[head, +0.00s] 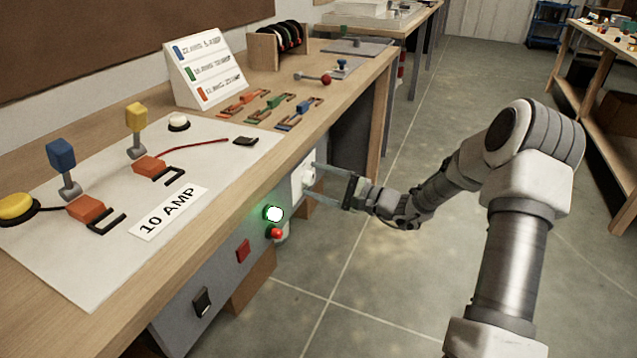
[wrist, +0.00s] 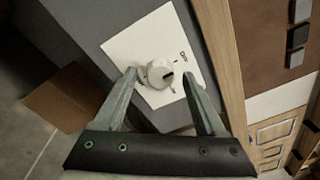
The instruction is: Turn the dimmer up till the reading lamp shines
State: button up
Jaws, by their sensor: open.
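A dimmer with a round white knob (head: 307,178) sits on a white plate (head: 296,183) on the bench's front panel. In the wrist view the knob (wrist: 156,72) has a dark pointer mark on its right part, and the plate (wrist: 130,46) carries small dark markings, too small to read surely. My gripper (head: 311,179) reaches the knob from the right. Its fingers are open, with the knob between the tips in the wrist view (wrist: 157,75); I cannot tell whether either tip touches it. I cannot make out a reading lamp in either view.
A round light (head: 274,214) glows white-green on the panel, above a red button (head: 276,233). A red switch (head: 243,251) and a black switch (head: 202,302) are nearer. Levers and clips lie on the benchtop (head: 330,125). The floor (head: 390,285) right of the bench is clear.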

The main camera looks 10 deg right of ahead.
grip_shut()
dwell(0.3)
jog(key=shift+p, duration=0.3)
jog(key=m+p, duration=0.2)
jog(key=p, duration=0.1)
jog(key=shift+r+m, duration=0.25)
jog(key=shift+m, duration=0.15)
jog(key=m+g+p, duration=0.1)
jog(key=m+p, duration=0.4)
jog(key=shift+p, duration=0.4)
jog(key=m+p, duration=0.3)
jog(key=m, duration=0.1)
jog(key=shift+p, duration=0.4)
jog(key=shift+f+m+g+p, duration=0.15)
jog(key=shift+m+g+p, duration=0.45)
jog(key=shift+m+p, duration=1.35)
jog(key=shift+m+b, duration=0.5)
jog(key=shift+m, duration=0.15)
